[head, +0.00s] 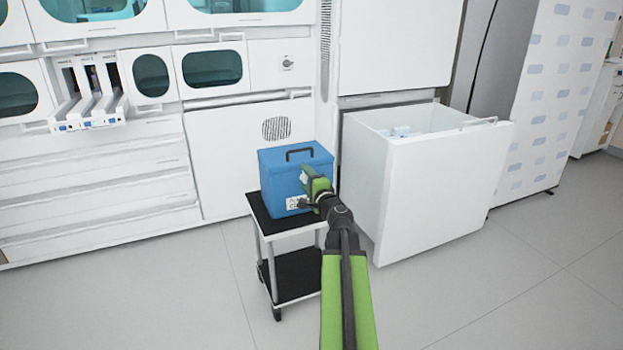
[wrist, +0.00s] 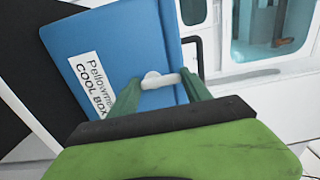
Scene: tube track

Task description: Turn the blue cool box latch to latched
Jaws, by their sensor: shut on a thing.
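The blue cool box (head: 281,176) stands upright on a small cart, with its lid down and a dark handle on top. In the wrist view the box (wrist: 110,45) fills the upper middle, with a white "COOL BOX" label on its front. A pale latch (wrist: 158,80) sits on the box front, right of the label. My gripper (wrist: 162,85) has its two green fingers on either side of the latch, shut on it.
The black-topped cart (head: 258,213) carries the box. A large white drawer (head: 435,190) stands pulled out just right of the cart. White cabinets with dark windows line the wall behind. The floor left of the cart is clear.

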